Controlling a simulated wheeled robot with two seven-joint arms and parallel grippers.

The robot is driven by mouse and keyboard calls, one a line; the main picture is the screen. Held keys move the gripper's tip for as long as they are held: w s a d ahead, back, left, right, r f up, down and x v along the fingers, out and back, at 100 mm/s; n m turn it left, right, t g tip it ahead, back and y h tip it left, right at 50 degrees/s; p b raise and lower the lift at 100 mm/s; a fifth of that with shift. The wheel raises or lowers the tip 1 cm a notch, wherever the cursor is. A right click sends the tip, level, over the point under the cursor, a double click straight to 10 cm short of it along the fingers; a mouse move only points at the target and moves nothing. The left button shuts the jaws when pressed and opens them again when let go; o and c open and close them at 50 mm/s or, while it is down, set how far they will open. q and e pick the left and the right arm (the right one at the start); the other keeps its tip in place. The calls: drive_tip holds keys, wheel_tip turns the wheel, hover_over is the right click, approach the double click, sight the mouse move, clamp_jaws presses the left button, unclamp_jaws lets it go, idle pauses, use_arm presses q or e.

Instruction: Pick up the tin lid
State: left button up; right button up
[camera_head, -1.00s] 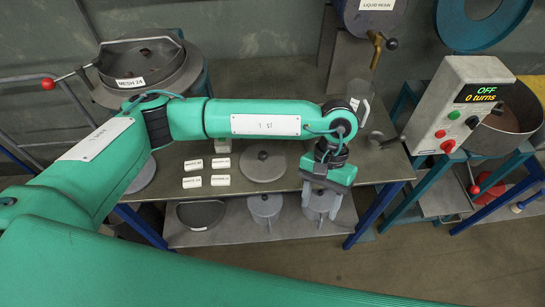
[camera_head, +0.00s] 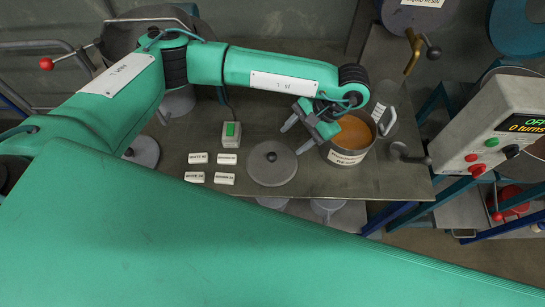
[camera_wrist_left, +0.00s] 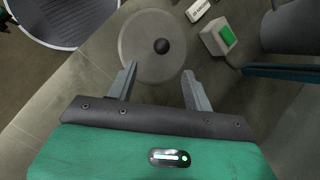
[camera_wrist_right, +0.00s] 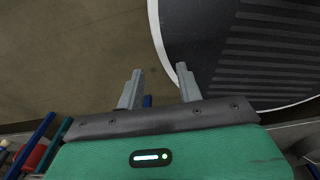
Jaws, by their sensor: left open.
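The tin lid (camera_head: 272,163) is a flat grey disc with a dark round knob, lying on the bench. It also shows in the left wrist view (camera_wrist_left: 140,62), just beyond the fingertips. My left gripper (camera_head: 294,136) is open and empty, above and to the upper right of the lid, its fingers pointing left. In the left wrist view my left gripper (camera_wrist_left: 159,72) has the lid's knob beyond and between its fingers. An open tin (camera_head: 345,158) with orange contents stands right of the lid, partly behind the gripper. My right gripper (camera_wrist_right: 160,72) is open and empty, away from the bench.
Several white labelled blocks (camera_head: 225,178) lie left of the lid. A small box with a green button (camera_head: 230,133) stands behind them. A control box (camera_head: 490,125) stands at the right. The bench (camera_head: 330,182) is bare in front of the tin.

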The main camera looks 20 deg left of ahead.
sight(275, 154)
use_arm(q)
drive_tip(key=shift+p+x, duration=0.45)
drive_tip(key=shift+x, duration=1.95)
drive_tip(key=shift+s+a+f+p, duration=0.15)
drive_tip(key=shift+a+f+p, duration=0.2)
drive_tip(key=shift+p, duration=0.15)
drive_tip(key=p+x, duration=0.1)
drive_tip(key=x, duration=0.1)
drive_tip(key=shift+s+a+f, duration=0.15)
drive_tip(key=shift+a+f, duration=0.1)
drive_tip(key=shift+s+a+f+p, duration=0.1)
drive_tip(key=shift+a+f+p, duration=0.2)
drive_tip(key=shift+f, duration=0.3)
drive_tip(key=shift+d, duration=0.1)
use_arm(e)
drive_tip(key=r, duration=0.3)
drive_tip(key=shift+w+a+r, duration=0.2)
drive_tip(key=shift+w+r, duration=0.15)
use_arm(q)
drive_tip(key=c, duration=1.1)
use_arm(e)
drive_tip(key=shift+w+d, duration=0.1)
